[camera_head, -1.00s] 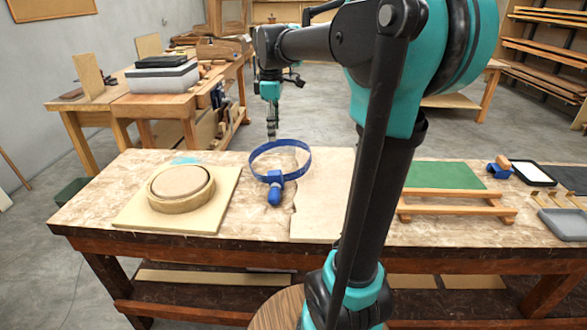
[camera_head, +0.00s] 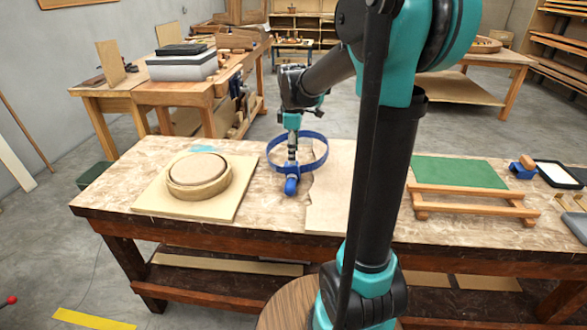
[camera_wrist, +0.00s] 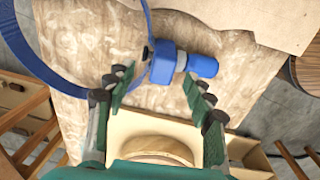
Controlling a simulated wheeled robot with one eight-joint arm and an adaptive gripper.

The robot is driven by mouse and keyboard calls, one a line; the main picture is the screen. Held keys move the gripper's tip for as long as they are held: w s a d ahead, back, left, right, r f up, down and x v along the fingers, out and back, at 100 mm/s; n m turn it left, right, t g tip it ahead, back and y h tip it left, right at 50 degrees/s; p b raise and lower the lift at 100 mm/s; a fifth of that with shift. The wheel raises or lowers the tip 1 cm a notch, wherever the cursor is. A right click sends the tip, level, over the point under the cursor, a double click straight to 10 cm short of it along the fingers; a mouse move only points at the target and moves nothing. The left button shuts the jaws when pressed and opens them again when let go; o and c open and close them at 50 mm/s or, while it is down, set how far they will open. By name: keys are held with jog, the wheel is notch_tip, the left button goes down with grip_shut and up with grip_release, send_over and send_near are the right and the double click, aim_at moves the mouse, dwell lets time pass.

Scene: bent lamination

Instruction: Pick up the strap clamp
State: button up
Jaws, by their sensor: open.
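The strap clamp is a blue looped band (camera_head: 318,150) with a blue block and handle (camera_head: 291,185) at its front, lying on the workbench. In the wrist view its blue body and handle (camera_wrist: 183,63) lie just beyond my fingertips, with the band (camera_wrist: 42,72) curving off to the left. My gripper (camera_head: 292,155) is over the loop in the head view, close to the clamp's body. In the wrist view my gripper (camera_wrist: 160,88) is open and empty, its fingers spread. I cannot tell its exact height above the clamp.
A round laminated ring form (camera_head: 198,174) on a pale board (camera_head: 150,200) stands left of the clamp. A thin plywood sheet (camera_head: 330,190) lies close on the right.

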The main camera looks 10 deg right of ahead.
jog(key=shift+a+f, duration=0.15)
jog(key=shift+f, duration=2.1)
jog(key=c, duration=1.2)
